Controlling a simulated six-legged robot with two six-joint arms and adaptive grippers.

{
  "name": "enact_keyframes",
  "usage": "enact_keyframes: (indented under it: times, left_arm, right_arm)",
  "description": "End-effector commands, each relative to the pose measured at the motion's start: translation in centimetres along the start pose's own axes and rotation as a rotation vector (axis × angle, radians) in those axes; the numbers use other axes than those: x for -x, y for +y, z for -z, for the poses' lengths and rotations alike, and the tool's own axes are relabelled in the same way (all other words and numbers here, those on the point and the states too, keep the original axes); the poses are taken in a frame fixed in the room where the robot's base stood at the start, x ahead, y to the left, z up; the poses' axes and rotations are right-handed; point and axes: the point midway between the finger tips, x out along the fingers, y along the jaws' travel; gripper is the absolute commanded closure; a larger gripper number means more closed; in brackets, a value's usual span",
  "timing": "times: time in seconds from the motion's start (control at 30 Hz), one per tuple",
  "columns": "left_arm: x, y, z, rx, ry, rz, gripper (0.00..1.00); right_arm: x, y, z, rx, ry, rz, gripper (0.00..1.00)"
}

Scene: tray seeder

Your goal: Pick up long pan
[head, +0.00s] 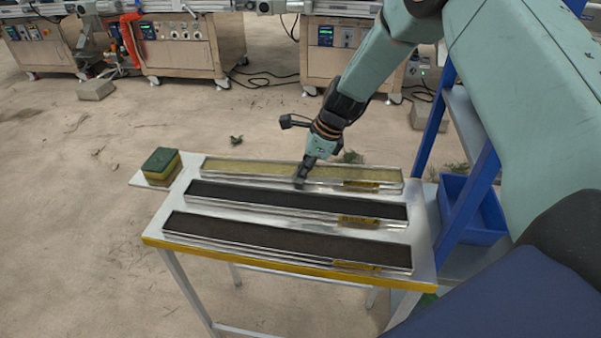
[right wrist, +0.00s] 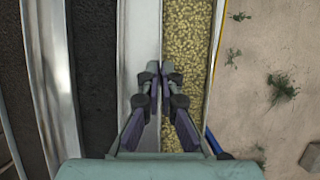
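Three long, narrow metal pans lie side by side on a metal table. The back long pan (head: 240,180) holds yellowish grain, and it also shows in the right wrist view (right wrist: 214,62). The middle pan (head: 270,207) and the front pan (head: 250,247) hold dark soil. My right gripper (head: 300,184) reaches down to the near long side of the back pan, left of its yellow label. In the right wrist view its fingertips (right wrist: 160,72) are nearly together, one on each side of the pan's thin side wall. My left gripper is not in view.
A green and yellow sponge (head: 161,165) sits at the table's left end. The table (head: 150,218) has a yellow front edge. A blue bin (head: 478,222) and blue rack posts (head: 471,200) stand close on the right. Machines on wooden cabinets (head: 185,60) line the back.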

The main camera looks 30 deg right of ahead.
Motion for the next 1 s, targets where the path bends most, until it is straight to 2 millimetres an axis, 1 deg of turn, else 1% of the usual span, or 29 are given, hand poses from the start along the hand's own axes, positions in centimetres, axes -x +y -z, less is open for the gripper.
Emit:
enact_keyframes:
  times: [0.37, 0.47, 0.57, 0.8, 0.9, 1.0]
  left_arm:
    - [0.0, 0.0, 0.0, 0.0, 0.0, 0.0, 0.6]
    - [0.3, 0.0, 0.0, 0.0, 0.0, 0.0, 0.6]
    - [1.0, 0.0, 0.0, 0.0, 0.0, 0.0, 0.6]
    - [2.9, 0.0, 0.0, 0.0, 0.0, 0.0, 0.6]
    - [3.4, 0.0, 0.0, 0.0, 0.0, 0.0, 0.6]
    - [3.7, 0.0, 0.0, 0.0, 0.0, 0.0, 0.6]
  right_arm:
    - [0.2, -0.1, -0.1, 0.0, -0.002, 0.004, 1.0]
    - [0.8, -0.2, -0.4, 0.001, -0.002, 0.004, 1.0]
    - [2.2, -0.2, -1.0, 0.002, -0.004, 0.005, 1.0]
    - [6.7, -0.2, -2.9, 0.002, -0.004, 0.005, 1.0]
    - [8.0, -0.1, -3.4, 0.001, -0.003, 0.005, 1.0]
    - [8.9, -0.1, -3.7, 0.001, -0.002, 0.004, 1.0]
